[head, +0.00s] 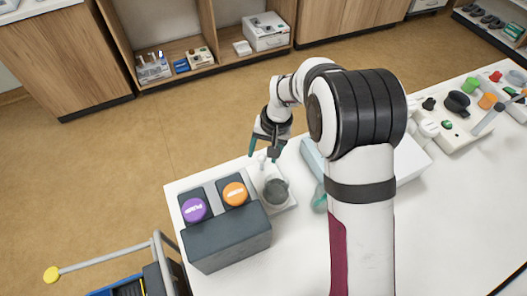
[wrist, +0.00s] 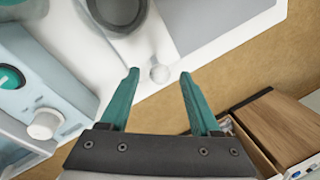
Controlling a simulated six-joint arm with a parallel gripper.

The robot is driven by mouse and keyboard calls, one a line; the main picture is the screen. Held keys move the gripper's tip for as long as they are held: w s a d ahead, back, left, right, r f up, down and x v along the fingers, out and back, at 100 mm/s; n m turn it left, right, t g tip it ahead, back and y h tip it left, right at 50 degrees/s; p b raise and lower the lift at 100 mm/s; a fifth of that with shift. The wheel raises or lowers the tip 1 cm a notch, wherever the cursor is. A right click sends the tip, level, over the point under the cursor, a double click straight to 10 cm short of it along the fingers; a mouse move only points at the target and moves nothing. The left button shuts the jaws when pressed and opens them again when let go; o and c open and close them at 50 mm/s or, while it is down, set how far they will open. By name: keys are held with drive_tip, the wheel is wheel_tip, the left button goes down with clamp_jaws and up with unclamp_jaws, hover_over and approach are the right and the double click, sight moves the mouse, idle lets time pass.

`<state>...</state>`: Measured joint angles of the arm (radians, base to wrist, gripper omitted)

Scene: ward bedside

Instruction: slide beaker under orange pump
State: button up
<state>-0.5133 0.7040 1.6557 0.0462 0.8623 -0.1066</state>
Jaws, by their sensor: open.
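The orange pump top (head: 235,194) and a purple one (head: 194,210) sit side by side on a dark grey unit (head: 228,240) in the head view. A round grey beaker (head: 275,191) stands on a white base right of the orange top; its dark rim shows at the top of the wrist view (wrist: 120,12). A pale strip with a small round knob (wrist: 159,73) runs from near the beaker to the base's edge. My gripper (head: 265,150) is open and empty beyond the beaker. In the wrist view the fingertips (wrist: 159,75) appear either side of the knob; contact cannot be told.
A light blue box (wrist: 45,85) with a teal button and white knob stands close left in the wrist view. In the head view, a device with coloured knobs (head: 462,125) is at the right. White table (head: 450,215) is clear at lower right.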

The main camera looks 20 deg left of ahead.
drive_tip(key=shift+f, duration=0.45)
clamp_jaws()
idle(1.1)
